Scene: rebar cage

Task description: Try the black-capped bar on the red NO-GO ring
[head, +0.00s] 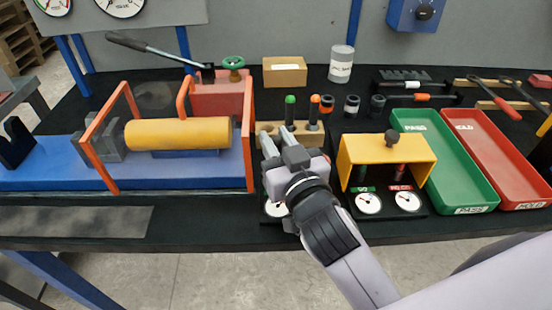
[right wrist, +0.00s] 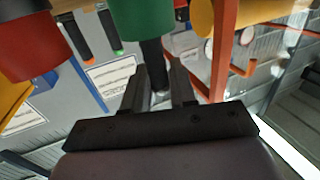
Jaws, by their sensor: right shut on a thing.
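My right gripper (head: 277,142) is above the bench, in front of the wooden rack. In the right wrist view its fingers (right wrist: 160,88) are shut on a dark bar, the black-capped bar (right wrist: 152,55). The bar runs from the fingers to a green cylinder (right wrist: 146,18); I cannot tell whether it sits inside it or just behind or in front of it. A red cylinder with a dark end, apparently the NO-GO ring (right wrist: 30,45), is to the left in that view, apart from the bar. In the head view my gripper hides this spot. My left gripper is not in view.
The wooden rack (head: 268,127) holds green-capped (head: 290,108) and orange-capped (head: 314,108) bars. A yellow cover (head: 385,150) with dials stands to the right, then green PASS (head: 440,150) and red HOLD (head: 500,150) trays. An orange frame (head: 249,135) stands close on the left.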

